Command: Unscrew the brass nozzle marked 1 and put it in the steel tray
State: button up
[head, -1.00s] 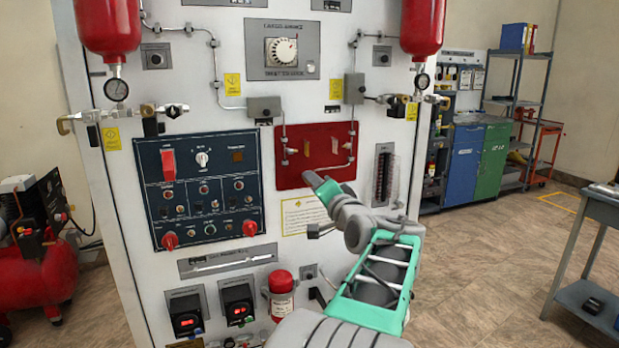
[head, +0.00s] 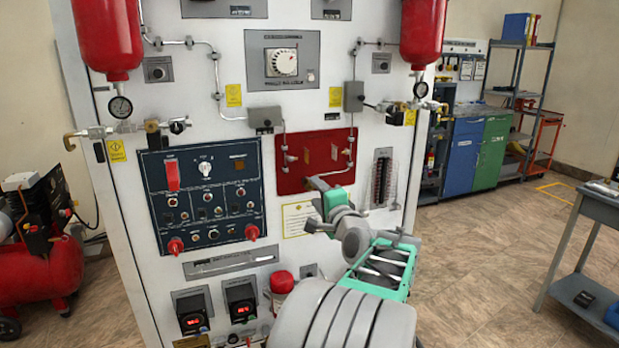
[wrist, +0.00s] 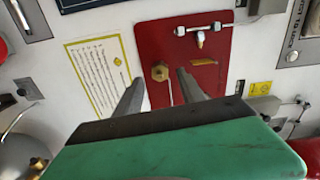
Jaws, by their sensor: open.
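A brass hex nozzle (wrist: 160,72) faces me on the red panel (wrist: 145,35) in the wrist view. No number can be read on it. My gripper (wrist: 160,82) is open, with one grey finger on each side of the nozzle in that view; I cannot tell whether they touch it. In the head view my gripper (head: 313,205) is in front of the lower part of the red panel (head: 290,181), and I cannot make out the brass nozzle there.
A pipe fitting (wrist: 200,30) sits on the panel near the nozzle. A dark control panel (head: 200,195) is to the left, and red cylinders (head: 107,35) hang above. A grey table (head: 598,205) stands at the right, with open floor between.

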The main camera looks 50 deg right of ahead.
jog(key=shift+m, duration=0.5)
jog(key=shift+m+p, duration=1.7)
jog(key=shift+p, duration=0.65)
